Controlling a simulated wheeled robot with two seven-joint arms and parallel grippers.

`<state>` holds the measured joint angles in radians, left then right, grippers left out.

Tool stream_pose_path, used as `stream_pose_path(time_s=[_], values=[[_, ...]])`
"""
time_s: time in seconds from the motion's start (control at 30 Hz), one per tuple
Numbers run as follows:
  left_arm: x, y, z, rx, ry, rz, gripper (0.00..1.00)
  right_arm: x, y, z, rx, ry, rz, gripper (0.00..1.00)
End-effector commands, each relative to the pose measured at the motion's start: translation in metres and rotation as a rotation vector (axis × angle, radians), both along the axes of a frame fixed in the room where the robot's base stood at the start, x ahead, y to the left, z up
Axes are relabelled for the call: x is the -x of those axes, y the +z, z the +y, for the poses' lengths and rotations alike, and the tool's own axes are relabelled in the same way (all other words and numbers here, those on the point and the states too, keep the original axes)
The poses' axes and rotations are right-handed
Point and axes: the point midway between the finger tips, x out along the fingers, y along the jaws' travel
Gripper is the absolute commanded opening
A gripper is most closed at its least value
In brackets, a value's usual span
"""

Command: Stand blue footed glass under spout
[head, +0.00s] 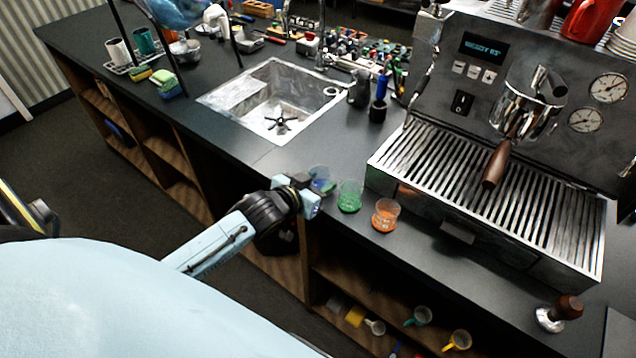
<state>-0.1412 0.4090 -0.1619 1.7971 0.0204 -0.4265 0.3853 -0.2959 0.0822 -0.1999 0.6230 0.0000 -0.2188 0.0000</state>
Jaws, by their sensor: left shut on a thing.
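The blue footed glass (324,177) is at the counter's front edge, left of a green glass. My left gripper (318,187) is shut on it, and the gripper hides part of the glass. I cannot tell whether the glass touches the counter. The spout is under the portafilter (515,125) with its brown handle (496,165) on the espresso machine (462,75); the spout itself is hard to make out. The drip grate (500,190) below it is bare. My right gripper is not in view.
A green glass (349,197) and an orange glass (385,215) stand on the counter between my gripper and the machine. A sink (275,98) lies behind. A tamper (560,312) stands at the right. Cups (420,316) sit on the lower shelf.

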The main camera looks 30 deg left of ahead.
Motion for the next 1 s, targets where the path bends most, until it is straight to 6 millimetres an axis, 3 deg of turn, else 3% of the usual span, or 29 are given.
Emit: stream_pose_path(time_s=[0.27,0.3,0.43,0.8,1.0], values=[[0.0,-0.002,0.0,0.0,0.0,-0.001,0.2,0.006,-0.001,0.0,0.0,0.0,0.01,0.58],[0.0,-0.002,0.0,0.0,0.0,-0.001,0.47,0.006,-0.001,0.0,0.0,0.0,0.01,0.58],[0.0,-0.002,0.0,0.0,0.0,-0.001,0.64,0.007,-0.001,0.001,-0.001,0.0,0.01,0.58],[0.001,0.002,0.0,-0.001,0.0,0.0,0.65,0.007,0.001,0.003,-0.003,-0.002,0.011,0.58],[0.029,0.012,0.002,-0.001,0.0,0.002,0.65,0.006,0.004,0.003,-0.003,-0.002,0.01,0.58]])
